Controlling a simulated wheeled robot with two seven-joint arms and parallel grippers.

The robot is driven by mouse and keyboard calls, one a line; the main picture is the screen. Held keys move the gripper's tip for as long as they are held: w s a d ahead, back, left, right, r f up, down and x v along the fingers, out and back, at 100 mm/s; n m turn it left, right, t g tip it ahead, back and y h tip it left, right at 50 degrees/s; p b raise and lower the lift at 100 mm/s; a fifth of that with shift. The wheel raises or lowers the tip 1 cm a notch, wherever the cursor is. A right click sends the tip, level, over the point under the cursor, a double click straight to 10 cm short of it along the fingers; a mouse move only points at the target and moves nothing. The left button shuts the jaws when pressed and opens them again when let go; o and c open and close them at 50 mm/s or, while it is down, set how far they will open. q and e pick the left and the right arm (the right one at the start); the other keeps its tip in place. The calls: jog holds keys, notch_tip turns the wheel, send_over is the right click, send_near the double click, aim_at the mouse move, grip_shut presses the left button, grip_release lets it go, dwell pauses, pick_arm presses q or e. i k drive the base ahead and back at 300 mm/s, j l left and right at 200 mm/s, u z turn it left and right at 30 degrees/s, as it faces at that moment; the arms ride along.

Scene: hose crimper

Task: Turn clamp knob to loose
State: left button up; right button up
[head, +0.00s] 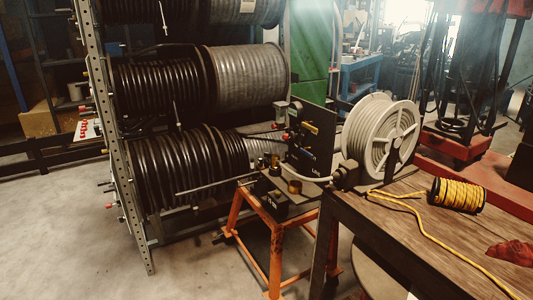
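The crimper unit appears to be the dark machine on the orange stand (275,240), with an upright dark panel (318,135) bearing yellow and blue handles or labels. Small brass-coloured fittings (295,187) and a black block (285,203) sit on its base. A dark round part (346,176) juts out at the right, by the table corner; I cannot tell whether it is the clamp knob. The knob's setting is too small to read. Neither of my grippers is in view.
A rack with large black hose reels (185,165) stands behind and left. A wooden table (420,235) at right holds a yellow rope spool (458,194), a white hose reel (381,135) behind it, and a red cloth (512,252). The floor at front left is clear.

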aim_at(268, 155)
jog(key=i+j+z, duration=0.1)
jog(key=z, duration=0.5)
jog(key=i+j+z, duration=0.15)
jog(key=j+z, duration=0.15)
jog(key=j, duration=0.25)
jog(key=j+z, duration=0.3)
jog(key=j, duration=0.2)
jog(key=i+j, duration=0.1)
jog(key=j, duration=0.75)
jog(key=i+j+z, duration=0.15)
jog(key=j, duration=0.75)
